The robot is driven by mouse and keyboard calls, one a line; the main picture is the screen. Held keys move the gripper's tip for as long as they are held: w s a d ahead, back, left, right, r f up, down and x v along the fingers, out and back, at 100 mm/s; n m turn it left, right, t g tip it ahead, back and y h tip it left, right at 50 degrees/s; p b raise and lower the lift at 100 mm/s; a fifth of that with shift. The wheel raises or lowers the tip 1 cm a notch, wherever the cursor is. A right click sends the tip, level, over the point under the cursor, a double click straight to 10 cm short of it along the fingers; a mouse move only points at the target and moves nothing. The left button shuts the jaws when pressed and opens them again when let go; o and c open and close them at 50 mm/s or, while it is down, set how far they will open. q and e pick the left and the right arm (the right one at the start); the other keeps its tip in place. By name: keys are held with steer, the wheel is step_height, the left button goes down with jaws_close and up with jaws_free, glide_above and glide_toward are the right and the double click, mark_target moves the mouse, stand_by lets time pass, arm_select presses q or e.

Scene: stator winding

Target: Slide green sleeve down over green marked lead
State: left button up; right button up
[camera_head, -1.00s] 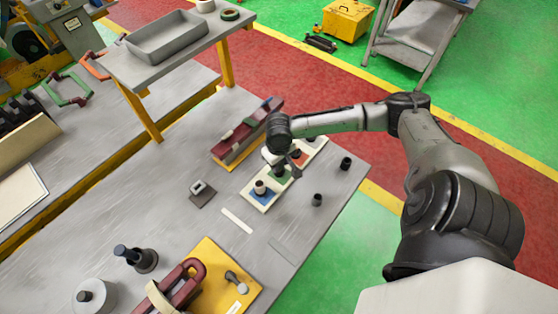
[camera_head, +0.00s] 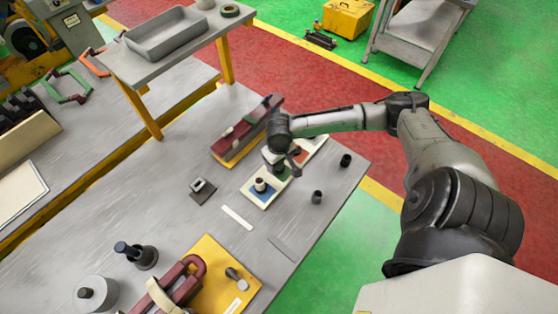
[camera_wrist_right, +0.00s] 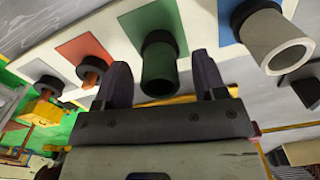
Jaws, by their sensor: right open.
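A pale board (camera_head: 258,201) with coloured patches lies on the grey table. My right gripper (camera_wrist_right: 162,80) is open, one finger on each side of the green sleeve, with visible gaps. In the head view the right gripper (camera_head: 279,164) is over the green patch and partly hides it. My left gripper is not in view.
A white sleeve (camera_wrist_right: 272,42) stands on the blue patch beside the right finger. Copper-coloured leads (camera_wrist_right: 90,76) in black collars stand on the other side. Two small dark cylinders (camera_head: 317,197) stand near the table edge. A maroon-topped block (camera_head: 240,135) lies behind the board.

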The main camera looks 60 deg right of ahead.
steer(key=shift+r, duration=0.15)
step_height(320, 180, up, 14)
steer(key=p, duration=0.1)
steer(key=shift+f+p, duration=0.2)
steer(key=shift+p, duration=0.2)
stand_by(0.3)
stand_by(0.4)
